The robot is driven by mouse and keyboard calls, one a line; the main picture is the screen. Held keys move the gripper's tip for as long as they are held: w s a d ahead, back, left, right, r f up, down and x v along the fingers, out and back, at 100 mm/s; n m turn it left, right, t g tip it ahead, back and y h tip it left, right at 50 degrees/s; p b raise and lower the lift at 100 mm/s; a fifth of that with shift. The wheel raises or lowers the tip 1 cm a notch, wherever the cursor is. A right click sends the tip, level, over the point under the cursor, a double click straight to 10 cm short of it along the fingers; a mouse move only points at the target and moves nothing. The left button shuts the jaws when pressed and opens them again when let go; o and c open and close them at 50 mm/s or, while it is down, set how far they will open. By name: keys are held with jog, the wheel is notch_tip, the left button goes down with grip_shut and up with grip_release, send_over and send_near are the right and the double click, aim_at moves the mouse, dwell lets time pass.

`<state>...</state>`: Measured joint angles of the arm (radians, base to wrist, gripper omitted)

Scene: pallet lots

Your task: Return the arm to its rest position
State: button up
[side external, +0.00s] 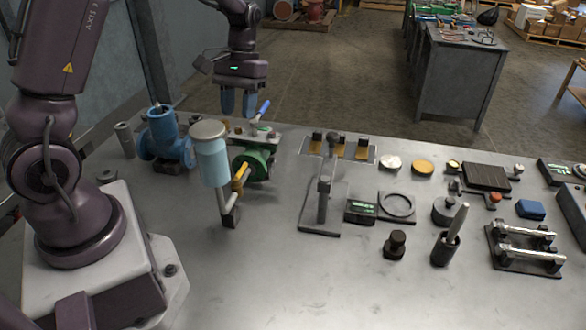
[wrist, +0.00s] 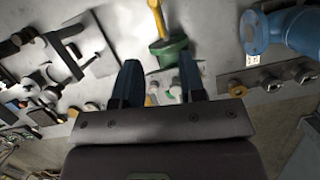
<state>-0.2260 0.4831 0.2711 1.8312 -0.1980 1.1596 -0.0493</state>
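My gripper (side external: 238,112) hangs fingers-down above the back edge of the grey metal table (side external: 300,270), left of the middle in the side external view. Its two blue fingers are apart, with nothing seen between them. In the wrist view my gripper (wrist: 159,68) also shows an open gap. Beyond the fingers there, a green valve (wrist: 168,48) with a yellow handle lies on the table. In the side external view the green valve (side external: 256,162) stands a little below and right of my gripper, partly hidden by a light-blue cylinder.
The light-blue cylinder (side external: 212,160) and a blue pipe fitting (side external: 168,140) stand near my gripper. A grey upright stand (side external: 324,190) is mid-table. Round pieces and fixtures fill the right. The front-middle of the table is clear. A grey workbench (side external: 455,85) stands behind.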

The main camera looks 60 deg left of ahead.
jog(key=s+d+r+m+t+y, duration=0.2)
jog(key=s+d+r+m+t, duration=0.5)
jog(key=s+d+r, duration=0.5)
notch_tip(320, 180, up, 3)
jog(key=shift+s+d+f+t, duration=0.1)
jog(key=shift+s+d+t, duration=0.2)
jog(key=shift+d+t, duration=0.55)
jog(key=shift+d, duration=0.15)
